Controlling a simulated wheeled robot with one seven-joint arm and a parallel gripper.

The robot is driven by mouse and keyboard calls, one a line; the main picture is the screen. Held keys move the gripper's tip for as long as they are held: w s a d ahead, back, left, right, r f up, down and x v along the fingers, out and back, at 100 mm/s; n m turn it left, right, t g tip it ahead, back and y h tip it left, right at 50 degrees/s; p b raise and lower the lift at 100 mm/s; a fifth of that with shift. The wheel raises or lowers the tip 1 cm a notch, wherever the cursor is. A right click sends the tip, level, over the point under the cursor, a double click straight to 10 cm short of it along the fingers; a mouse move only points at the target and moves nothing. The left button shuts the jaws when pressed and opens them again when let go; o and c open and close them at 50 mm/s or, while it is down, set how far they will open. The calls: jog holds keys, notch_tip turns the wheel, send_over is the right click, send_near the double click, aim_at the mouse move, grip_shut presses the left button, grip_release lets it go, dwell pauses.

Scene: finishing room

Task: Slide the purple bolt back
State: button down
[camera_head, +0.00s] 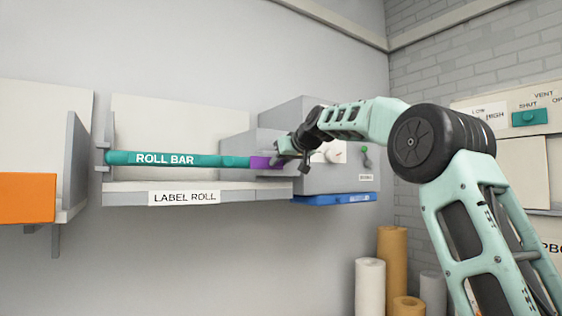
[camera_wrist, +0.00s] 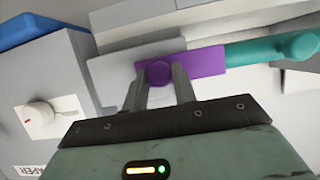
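The purple bolt (camera_head: 265,162) sits at the right end of the teal roll bar (camera_head: 180,160), which lies level above the label roll shelf. In the wrist view the purple bolt (camera_wrist: 192,66) has a six-sided knob facing me, and the teal bar (camera_wrist: 265,48) adjoins its end on the right. My gripper (camera_wrist: 160,77) has one finger on each side of the knob, and both fingertips appear to touch it. In the head view my gripper (camera_head: 282,158) is at the bolt's right end and partly hides it.
A grey box (camera_head: 350,178) with a white dial plate and a green-topped lever stands right of the bolt, above a blue tray (camera_head: 335,199). An orange block (camera_head: 27,198) is at far left. Upright rolls (camera_head: 370,285) stand below at right.

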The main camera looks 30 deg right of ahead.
jog(key=d, duration=0.6)
jog(key=c, duration=1.1)
grip_release()
jog(key=shift+d, duration=0.1)
jog(key=shift+c, duration=0.2)
jog(key=b+v, duration=0.7)
jog(key=v, duration=1)
jog(key=shift+r, duration=0.15)
